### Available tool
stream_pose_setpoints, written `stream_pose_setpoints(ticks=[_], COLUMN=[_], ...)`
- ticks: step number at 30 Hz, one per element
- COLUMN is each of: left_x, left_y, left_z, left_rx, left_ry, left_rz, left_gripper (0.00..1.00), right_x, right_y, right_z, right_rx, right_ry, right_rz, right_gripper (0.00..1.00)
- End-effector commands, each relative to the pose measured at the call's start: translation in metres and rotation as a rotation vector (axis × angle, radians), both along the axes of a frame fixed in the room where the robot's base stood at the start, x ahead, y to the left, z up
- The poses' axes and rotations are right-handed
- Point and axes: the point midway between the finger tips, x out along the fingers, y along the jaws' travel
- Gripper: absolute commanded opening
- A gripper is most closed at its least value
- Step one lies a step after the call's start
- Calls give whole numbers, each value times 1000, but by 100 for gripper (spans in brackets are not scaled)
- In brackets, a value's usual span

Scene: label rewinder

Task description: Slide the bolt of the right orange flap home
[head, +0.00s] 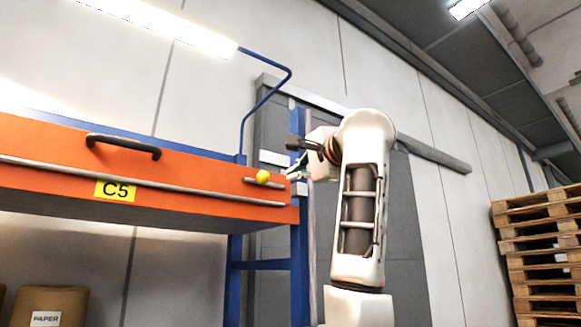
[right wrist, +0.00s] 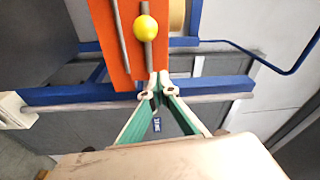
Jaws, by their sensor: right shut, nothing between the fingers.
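The orange flap (head: 222,176) has a short grey bolt near its right end, with a round yellow knob (head: 263,177). In the right wrist view the knob (right wrist: 145,28) stands out from the bolt rod (right wrist: 148,58), which lies along the orange face (right wrist: 108,30). My right gripper (head: 292,174) is at the flap's right end, just right of the knob. Its green fingers (right wrist: 156,88) are shut and empty, with the tips close to the rod's outer end. I cannot tell whether they touch it. My left gripper is not in view.
The flap carries a black handle (head: 123,146), a yellow C5 label (head: 115,190) and a long grey bar (head: 60,168). A blue frame post (head: 299,240) stands at its right end. Stacked pallets (head: 540,245) stand far right. A paper roll (head: 50,305) is below left.

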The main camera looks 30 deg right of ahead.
Motion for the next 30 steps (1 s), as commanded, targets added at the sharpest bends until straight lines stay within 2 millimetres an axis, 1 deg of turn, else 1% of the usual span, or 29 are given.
stream_pose_setpoints(ticks=[1,6,9,12,18,30], left_x=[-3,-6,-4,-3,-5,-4], left_y=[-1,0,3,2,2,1], left_z=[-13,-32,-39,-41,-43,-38], left_rx=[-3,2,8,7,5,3], left_ry=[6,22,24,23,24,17], left_rz=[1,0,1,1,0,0], left_gripper=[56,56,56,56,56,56], right_x=[-11,-45,-62,-74,-85,-86], right_y=[4,6,6,6,6,5], right_z=[-7,-9,-10,-9,-9,-9], right_rx=[-1,0,1,1,0,0], right_ry=[-4,-2,-2,-3,0,0], right_rz=[6,5,5,3,2,0], right_gripper=[0,0,0,0,0,0])
